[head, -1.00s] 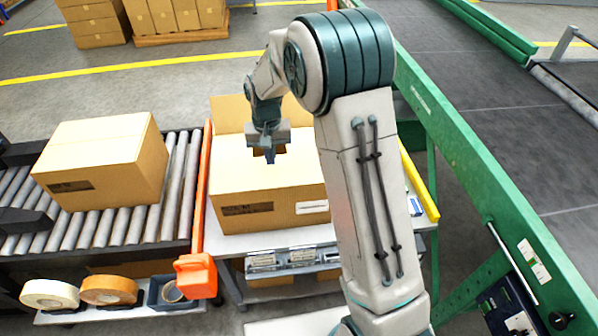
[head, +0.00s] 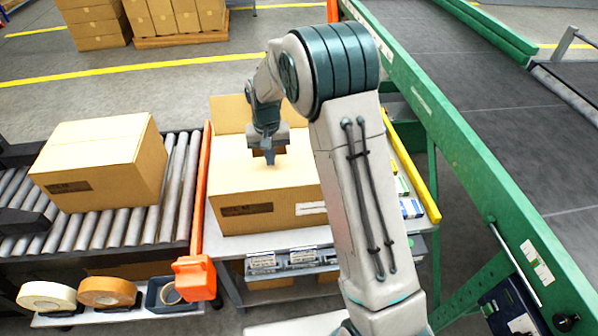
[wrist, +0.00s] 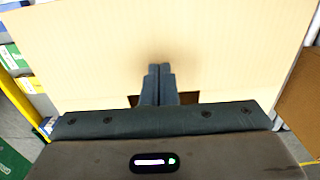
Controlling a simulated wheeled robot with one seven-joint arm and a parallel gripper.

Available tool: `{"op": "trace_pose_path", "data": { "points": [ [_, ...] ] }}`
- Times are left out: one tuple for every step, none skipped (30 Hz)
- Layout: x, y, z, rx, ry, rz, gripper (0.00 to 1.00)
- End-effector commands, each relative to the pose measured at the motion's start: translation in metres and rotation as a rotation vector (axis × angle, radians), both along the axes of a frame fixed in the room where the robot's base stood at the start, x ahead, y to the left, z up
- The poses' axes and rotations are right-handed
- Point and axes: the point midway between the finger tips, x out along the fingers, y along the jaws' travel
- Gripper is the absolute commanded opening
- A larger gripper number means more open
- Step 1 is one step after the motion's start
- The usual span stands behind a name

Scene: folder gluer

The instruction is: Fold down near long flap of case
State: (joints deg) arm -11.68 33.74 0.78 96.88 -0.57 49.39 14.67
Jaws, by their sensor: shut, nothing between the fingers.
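The open case (head: 262,216) stands on the grey table, its printed front face toward me. The near long flap (head: 245,181) looks like a pale panel lying about flat over the top; its exact angle is unclear. The far flap (head: 229,114) stands up behind. My gripper (head: 269,161) is shut and empty, pointing down over the panel. In the wrist view the shut fingertips (wrist: 160,70) are over the pale cardboard panel (wrist: 225,45), with a shadow at their tips. I cannot tell whether they touch it. Dark gaps show beside the fingers.
A closed carton (head: 100,160) sits on the roller conveyor (head: 130,225) to the left. An orange post (head: 203,200) stands between conveyor and table. A yellow rail (head: 415,185) and green conveyor frame (head: 470,165) are on the right. Tape rolls (head: 108,291) lie at the lower left.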

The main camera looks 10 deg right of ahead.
Motion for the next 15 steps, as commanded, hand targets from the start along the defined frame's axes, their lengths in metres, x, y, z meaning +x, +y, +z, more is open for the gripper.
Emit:
{"op": "trace_pose_path", "data": {
  "points": [
    [0.000,0.000,0.001,0.000,0.000,0.000,0.00],
    [0.000,0.000,0.002,0.000,0.000,0.000,0.00],
    [0.000,0.000,0.004,0.000,0.000,0.000,0.00],
    [0.000,0.000,0.006,0.000,-0.001,0.000,0.00],
    [0.000,0.000,0.009,0.000,-0.001,0.000,0.00],
    [0.000,0.000,0.014,0.000,-0.001,0.000,0.00],
    [0.000,0.000,0.017,0.000,-0.002,0.000,0.00],
    [0.000,0.000,0.021,0.001,-0.002,0.000,0.00],
    [0.000,0.000,0.026,0.001,-0.002,0.000,0.00],
    [0.000,0.000,0.030,0.000,-0.002,0.000,0.00],
    [0.000,0.000,0.034,0.000,-0.001,0.000,0.00],
    [0.000,0.000,0.038,0.000,-0.001,0.000,0.00],
    [0.000,0.000,0.042,0.000,-0.001,0.000,0.00],
    [0.000,0.000,0.045,0.000,0.000,0.000,0.00],
    [0.000,0.000,0.050,0.000,-0.001,0.000,0.00]
  ]
}}
